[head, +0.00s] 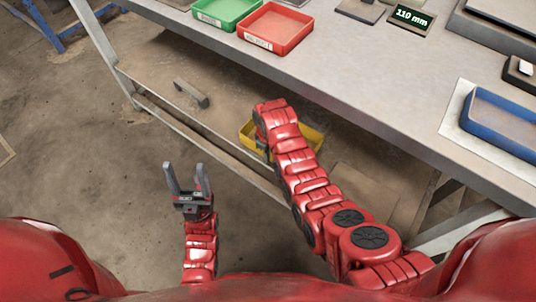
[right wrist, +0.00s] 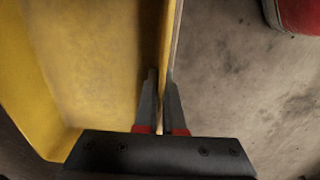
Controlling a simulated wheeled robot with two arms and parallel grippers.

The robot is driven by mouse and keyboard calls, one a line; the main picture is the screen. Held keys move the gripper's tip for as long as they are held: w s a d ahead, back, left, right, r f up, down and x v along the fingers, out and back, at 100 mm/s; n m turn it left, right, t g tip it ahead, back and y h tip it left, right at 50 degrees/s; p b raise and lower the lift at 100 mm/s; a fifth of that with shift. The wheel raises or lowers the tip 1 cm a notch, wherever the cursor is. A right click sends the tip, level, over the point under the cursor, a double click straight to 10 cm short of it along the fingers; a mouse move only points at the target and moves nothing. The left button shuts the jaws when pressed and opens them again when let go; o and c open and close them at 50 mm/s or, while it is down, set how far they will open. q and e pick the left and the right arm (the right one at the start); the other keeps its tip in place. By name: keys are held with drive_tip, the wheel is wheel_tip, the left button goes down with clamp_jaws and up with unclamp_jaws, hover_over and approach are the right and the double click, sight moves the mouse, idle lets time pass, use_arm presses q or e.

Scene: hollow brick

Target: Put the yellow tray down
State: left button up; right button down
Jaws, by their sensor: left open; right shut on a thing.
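The yellow tray (head: 310,137) is in the head view below the front edge of the table, by the lower shelf, partly hidden behind my right arm. My right gripper is hidden behind that arm in the head view. In the right wrist view, my right gripper (right wrist: 163,100) is shut on the side wall of the yellow tray (right wrist: 95,70), with one finger inside and one outside. I cannot tell whether the tray touches the shelf. My left gripper (head: 187,182) is open and empty, over the floor left of the tray.
A small dark block (head: 191,93) lies on the lower shelf (head: 160,75). Table legs and rails stand near.

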drive_tip(key=c, duration=1)
unclamp_jaws()
wheel_tip(320, 180, up, 7)
drive_tip(key=shift+w+f+p, duration=0.1)
drive_tip(key=shift+p, duration=0.75)
drive_tip(key=shift+r, duration=0.45)
